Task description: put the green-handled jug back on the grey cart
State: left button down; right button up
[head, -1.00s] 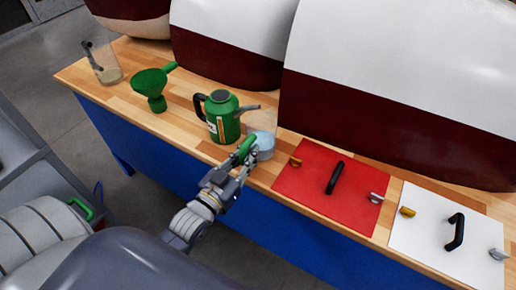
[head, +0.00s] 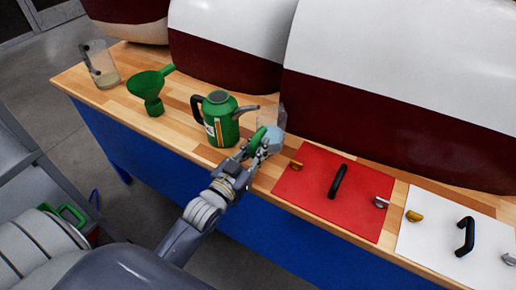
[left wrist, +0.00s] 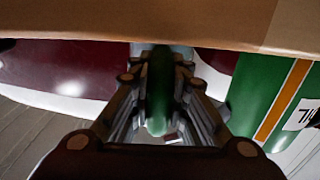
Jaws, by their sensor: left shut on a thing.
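The green-handled jug (head: 273,117) is clear, with pale blue contents low inside. It is at the bench's front part, right of a green can; I cannot tell whether its base touches the wood. My left gripper (head: 260,146) is shut on its green handle, which also shows between the fingers in the left wrist view (left wrist: 160,95). The gripper hides part of the jug. The grey cart (head: 24,150) is at the left edge of the head view, partly cut off and partly behind my own body. My right gripper is not in view.
The green can (head: 221,120) with black handle and spout stands close left of the jug. A green funnel (head: 152,92) and another clear jug (head: 101,66) stand farther left on the wooden bench (head: 177,125). A red panel (head: 315,205) lies right. A green-handled item (head: 71,213) is near the cart.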

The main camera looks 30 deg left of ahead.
pick_arm(q)
jog(key=shift+f, duration=0.15)
jog(key=c, duration=1.5)
grip_release()
jog(key=shift+c, duration=0.2)
